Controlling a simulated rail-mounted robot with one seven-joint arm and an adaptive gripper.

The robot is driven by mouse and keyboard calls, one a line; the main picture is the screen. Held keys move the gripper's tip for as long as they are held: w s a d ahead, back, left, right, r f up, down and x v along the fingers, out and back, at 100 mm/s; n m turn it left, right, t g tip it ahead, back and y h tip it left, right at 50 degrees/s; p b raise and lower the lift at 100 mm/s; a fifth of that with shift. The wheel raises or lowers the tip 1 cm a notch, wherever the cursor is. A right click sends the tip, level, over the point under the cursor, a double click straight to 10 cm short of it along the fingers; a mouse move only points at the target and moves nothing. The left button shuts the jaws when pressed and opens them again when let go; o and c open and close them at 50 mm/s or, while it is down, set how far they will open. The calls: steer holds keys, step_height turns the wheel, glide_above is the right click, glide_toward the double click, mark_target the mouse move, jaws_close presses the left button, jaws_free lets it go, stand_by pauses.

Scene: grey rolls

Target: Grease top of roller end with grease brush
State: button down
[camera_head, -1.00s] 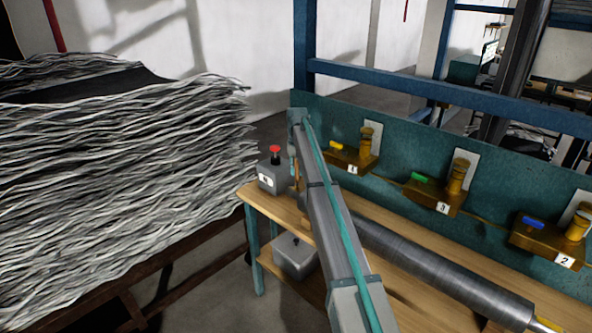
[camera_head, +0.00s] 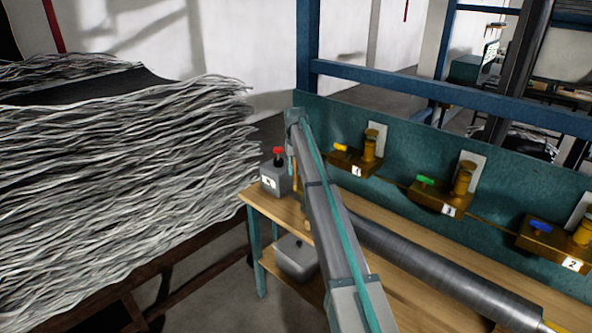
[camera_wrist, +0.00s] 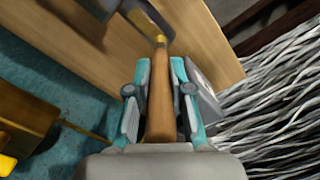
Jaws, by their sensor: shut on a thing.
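My gripper (camera_wrist: 159,90) is shut on the wooden handle (camera_wrist: 160,105) of the grease brush. In the wrist view the handle runs away from me to a brass-coloured collar (camera_wrist: 160,41) and a dark head (camera_wrist: 142,14), over the wooden bench. In the head view my gripper is mostly hidden by my arm. The grey roller (camera_head: 435,262) lies along the bench there; its far end is hidden behind my arm. A dark grey form at the top left of the wrist view may be the roller end; I cannot tell whether the brush touches it.
A grey box with a red knob (camera_head: 276,179) stands at the bench's far left corner. Numbered brass blocks (camera_head: 440,196) line the teal back panel (camera_head: 400,155). A stack of grey strands (camera_head: 120,190) fills the left. A grey container (camera_head: 296,258) sits on the lower shelf.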

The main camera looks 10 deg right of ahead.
steer(key=shift+w+a, duration=0.25)
steer(key=shift+w, duration=0.1)
step_height(320, 180, up, 4)
steer(key=shift+f+p, duration=0.1)
steer(key=shift+p, duration=0.65)
steer(key=shift+w+a+r+p, duration=0.15)
steer(key=shift+r+p, duration=0.15)
steer(key=shift+r, duration=0.35)
steer(key=shift+r+p, duration=0.6)
steer(key=shift+r, duration=0.95)
steer(key=shift+r+p, duration=0.15)
steer(key=shift+p, duration=1.3)
